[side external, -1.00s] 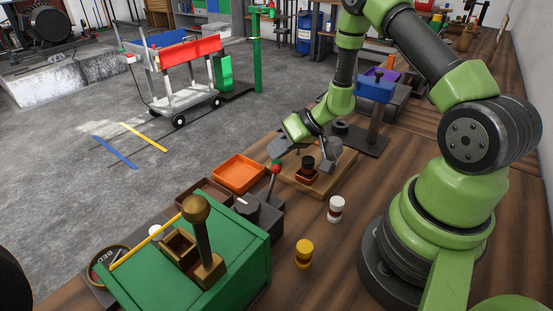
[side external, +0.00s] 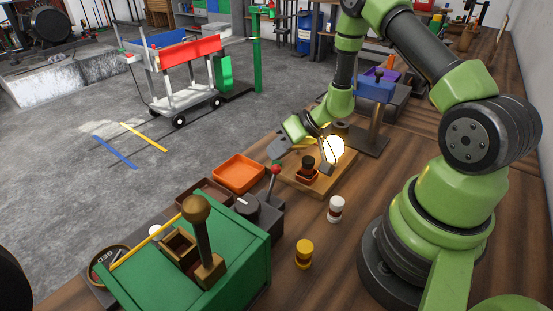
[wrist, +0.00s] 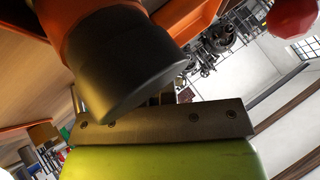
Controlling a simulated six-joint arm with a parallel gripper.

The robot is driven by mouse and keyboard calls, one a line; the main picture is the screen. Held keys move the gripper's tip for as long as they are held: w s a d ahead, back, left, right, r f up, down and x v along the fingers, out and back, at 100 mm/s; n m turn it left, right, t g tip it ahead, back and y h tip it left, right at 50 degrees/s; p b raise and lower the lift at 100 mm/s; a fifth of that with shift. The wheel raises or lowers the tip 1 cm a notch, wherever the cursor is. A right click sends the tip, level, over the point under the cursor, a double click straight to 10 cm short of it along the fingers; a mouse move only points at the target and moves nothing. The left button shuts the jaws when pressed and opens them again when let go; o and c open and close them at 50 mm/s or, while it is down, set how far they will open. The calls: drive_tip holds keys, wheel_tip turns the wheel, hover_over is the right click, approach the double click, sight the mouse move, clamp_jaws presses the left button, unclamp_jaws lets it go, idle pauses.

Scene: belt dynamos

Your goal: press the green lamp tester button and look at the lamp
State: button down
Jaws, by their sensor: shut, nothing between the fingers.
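The lamp (side external: 333,149) glows bright warm white on the wooden board (side external: 340,178) in the side view. My gripper (side external: 280,150) is shut and empty, low over the left end of that board. A small green piece (side external: 276,161), which looks like the tester button, shows just below it. The contact between them is too small to make out. In the wrist view my gripper's dark plate and lime body fill the bottom, and its fingertips are hidden.
A dark-capped piece (side external: 308,162) stands in a small red-brown tray on the board. A red-knobbed lever (side external: 275,170) and an orange tray (side external: 239,173) are at the near left. White (side external: 336,209) and yellow (side external: 304,254) jars stand nearer.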

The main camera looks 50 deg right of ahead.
drive_tip(key=shift+s+a+f, duration=0.1)
drive_tip(key=shift+s, duration=0.05)
drive_tip(key=shift+r, duration=3.1)
drive_tip(key=shift+r, duration=0.15)
drive_tip(key=s+a+r+g, duration=0.1)
drive_tip(key=s+a+r, duration=0.15)
drive_tip(key=r, duration=0.25)
drive_tip(key=s+a+r+n+g+y, duration=0.1)
drive_tip(key=s+a+r, duration=0.1)
drive_tip(key=a+r, duration=0.25)
drive_tip(key=s+a+r, duration=0.2)
drive_tip(key=a+r, duration=0.1)
drive_tip(key=r, duration=0.3)
drive_tip(key=s+r+m+t+h, duration=0.1)
drive_tip(key=s+r+m+h, duration=0.2)
drive_tip(key=s, duration=0.9)
wheel_tip(320, 180, up, 2)
drive_tip(key=shift+d+r+t+h, duration=0.2)
drive_tip(key=shift+r+t+h, duration=0.1)
drive_tip(key=shift+h, duration=0.3)
